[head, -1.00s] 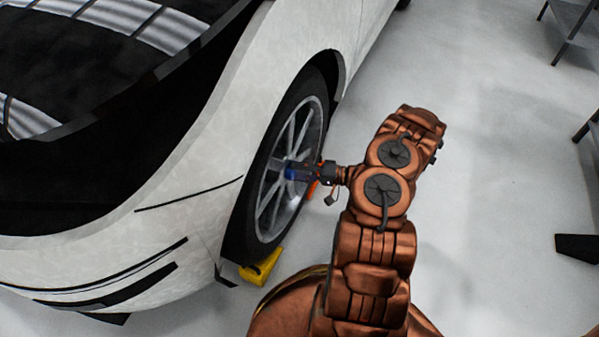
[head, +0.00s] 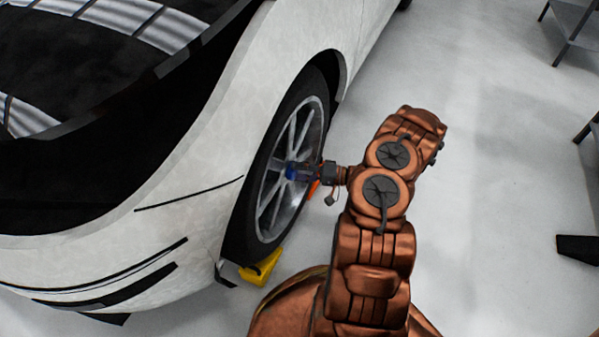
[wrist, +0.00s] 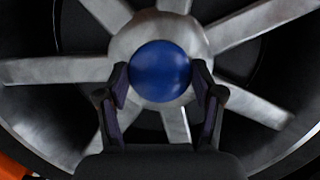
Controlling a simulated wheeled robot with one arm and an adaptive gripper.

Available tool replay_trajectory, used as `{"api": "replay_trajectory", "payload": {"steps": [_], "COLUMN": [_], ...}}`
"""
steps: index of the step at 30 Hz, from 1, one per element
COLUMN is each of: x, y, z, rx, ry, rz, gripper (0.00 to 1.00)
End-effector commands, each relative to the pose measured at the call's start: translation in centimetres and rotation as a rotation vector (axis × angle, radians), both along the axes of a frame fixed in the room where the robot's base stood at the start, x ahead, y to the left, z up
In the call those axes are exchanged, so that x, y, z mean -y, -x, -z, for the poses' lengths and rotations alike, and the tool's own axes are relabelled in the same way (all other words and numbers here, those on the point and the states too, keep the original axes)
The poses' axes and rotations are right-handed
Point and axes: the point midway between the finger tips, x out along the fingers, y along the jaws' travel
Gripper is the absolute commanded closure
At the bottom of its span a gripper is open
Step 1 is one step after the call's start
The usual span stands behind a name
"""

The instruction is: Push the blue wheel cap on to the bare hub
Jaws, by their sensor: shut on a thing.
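The blue wheel cap (wrist: 160,71) sits in front of the centre of the silver spoked wheel (wrist: 60,69) in the wrist view. My gripper (wrist: 160,82) has a finger on each side of the cap and is shut on it. In the head view the cap (head: 291,171) is a small blue spot at the wheel's middle, with my gripper (head: 303,171) reaching in from the right. The cap covers the middle of the hub (wrist: 160,28); I cannot tell whether it touches the hub or is seated.
The white car (head: 230,120) fills the left side. A yellow chock (head: 261,267) stands by the tyre's lower edge. An orange thing (head: 314,188) is beside the wheel, behind my gripper. Open grey floor (head: 490,190) lies to the right, with dark shelving (head: 575,30) beyond.

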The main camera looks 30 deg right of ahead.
Motion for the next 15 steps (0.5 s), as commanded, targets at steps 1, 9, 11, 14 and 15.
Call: {"api": "replay_trajectory", "payload": {"steps": [1, 9, 11, 14, 15], "x": [-0.08, -0.09, -0.09, -0.09, -0.09], "y": [-0.12, -0.12, -0.12, -0.11, -0.11], "z": [-0.04, -0.07, -0.07, -0.07, -0.08], "rx": [0.001, 0.001, 0.001, 0.001, 0.001], "ry": [0.0, 0.0, 0.0, -0.001, -0.001], "rz": [-0.001, 0.0, -0.001, -0.001, -0.001], "gripper": [0.68, 0.68, 0.68, 0.68, 0.31]}}
